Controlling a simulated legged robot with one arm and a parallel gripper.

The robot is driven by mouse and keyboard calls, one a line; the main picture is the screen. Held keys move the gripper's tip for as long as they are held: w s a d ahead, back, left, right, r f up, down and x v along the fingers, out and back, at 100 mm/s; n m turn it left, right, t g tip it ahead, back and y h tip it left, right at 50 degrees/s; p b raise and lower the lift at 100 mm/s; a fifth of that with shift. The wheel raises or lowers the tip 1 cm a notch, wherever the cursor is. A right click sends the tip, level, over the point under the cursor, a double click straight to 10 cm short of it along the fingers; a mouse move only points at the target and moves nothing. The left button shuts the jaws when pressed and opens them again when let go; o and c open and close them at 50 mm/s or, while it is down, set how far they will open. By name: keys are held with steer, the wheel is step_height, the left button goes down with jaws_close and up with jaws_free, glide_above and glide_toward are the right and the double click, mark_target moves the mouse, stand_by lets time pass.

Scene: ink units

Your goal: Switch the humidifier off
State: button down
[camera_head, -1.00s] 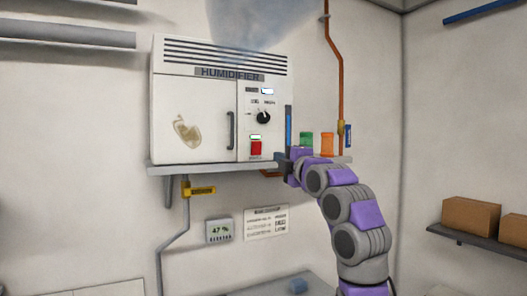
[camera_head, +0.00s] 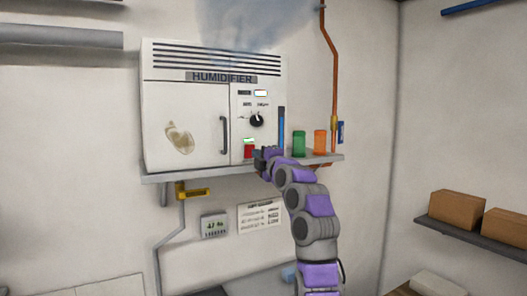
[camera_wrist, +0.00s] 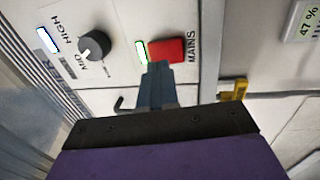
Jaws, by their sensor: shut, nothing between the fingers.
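The white humidifier (camera_head: 185,95) stands on a wall shelf, with grey mist above it. Its red mains switch (camera_head: 248,152) is low on the right panel, with a lit green-white indicator beside it. The switch also shows in the wrist view (camera_wrist: 167,50), labelled MAINS, next to the lit indicator (camera_wrist: 141,52). A black dial (camera_head: 257,119) and a lit display (camera_head: 261,93) are above. My gripper (camera_wrist: 156,68) is shut and empty, its tips at the switch's lower edge in the wrist view; I cannot tell whether they touch. In the head view my gripper (camera_head: 264,156) is just right of the switch.
A green container (camera_head: 299,143) and an orange one (camera_head: 320,142) stand on the shelf (camera_head: 200,173) to the right. A copper pipe (camera_head: 334,70) runs down the wall behind. A yellow-handled valve (camera_head: 194,192) is under the shelf. Boxes (camera_head: 455,209) sit on a right-hand shelf.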

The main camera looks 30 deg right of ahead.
mark_target(249, 151)
steer(key=shift+w+d+r+p, duration=0.15)
steer(key=shift+w+p, duration=0.3)
steer(key=shift+w, duration=1.25)
